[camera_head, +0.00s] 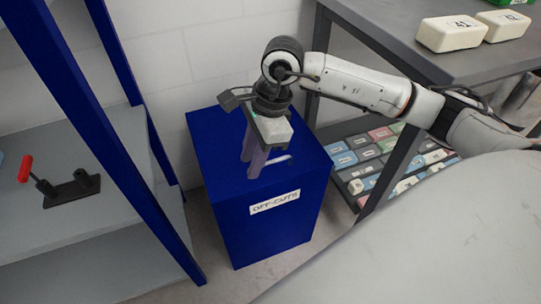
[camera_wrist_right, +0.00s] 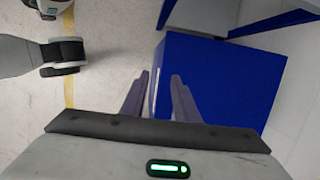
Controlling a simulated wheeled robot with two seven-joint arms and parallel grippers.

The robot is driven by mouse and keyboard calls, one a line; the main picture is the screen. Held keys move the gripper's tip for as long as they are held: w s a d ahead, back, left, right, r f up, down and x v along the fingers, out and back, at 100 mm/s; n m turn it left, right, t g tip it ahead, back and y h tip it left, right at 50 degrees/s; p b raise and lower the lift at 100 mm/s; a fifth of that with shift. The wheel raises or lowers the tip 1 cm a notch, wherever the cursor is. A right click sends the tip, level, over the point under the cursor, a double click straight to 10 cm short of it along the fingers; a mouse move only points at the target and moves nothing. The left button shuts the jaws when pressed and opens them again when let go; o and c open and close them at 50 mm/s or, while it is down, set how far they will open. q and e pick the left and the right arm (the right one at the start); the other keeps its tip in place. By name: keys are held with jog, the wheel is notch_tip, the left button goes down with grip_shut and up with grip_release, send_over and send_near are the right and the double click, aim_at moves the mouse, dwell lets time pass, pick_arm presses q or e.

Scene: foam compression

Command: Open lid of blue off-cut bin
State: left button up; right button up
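The blue off-cut bin (camera_head: 239,216) stands on the floor against the wall, with a white "OFF-CUTS" label (camera_head: 274,202) on its front. Its lid (camera_head: 300,150) lies flat and looks shut. A small pale handle (camera_head: 277,160) shows on the lid, partly beside my gripper. My right gripper (camera_head: 252,168) points down over the lid, its fingers apart with nothing visible between them. Whether the fingertips touch the lid or handle is unclear. In the right wrist view the open fingers (camera_wrist_right: 160,85) are in front of the bin's blue surface (camera_wrist_right: 205,70). My left gripper is not in view.
A blue-framed shelf (camera_head: 128,150) with a red-handled clamp (camera_head: 72,188) stands close on the left. A grey table (camera_head: 400,30) with white numbered blocks (camera_head: 452,33) is on the right. Several coloured blocks (camera_head: 368,152) lie on its lower shelf.

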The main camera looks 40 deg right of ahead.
aim_at(271, 162)
jog(key=w+d+r+h, duration=0.1)
jog(key=w+d+h, duration=0.15)
jog(key=d, duration=0.55)
jog(key=shift+t+h, duration=0.25)
jog(key=shift+t, duration=0.15)
jog(key=f, duration=0.2)
jog(key=f+b, duration=0.1)
jog(key=f, duration=0.2)
jog(key=w+f+b, duration=0.1)
jog(key=f, duration=0.2)
jog(key=shift+a, duration=0.1)
jog(key=shift+w+f, duration=0.15)
jog(key=shift+f, duration=0.5)
grip_shut()
jog(key=shift+r, duration=0.1)
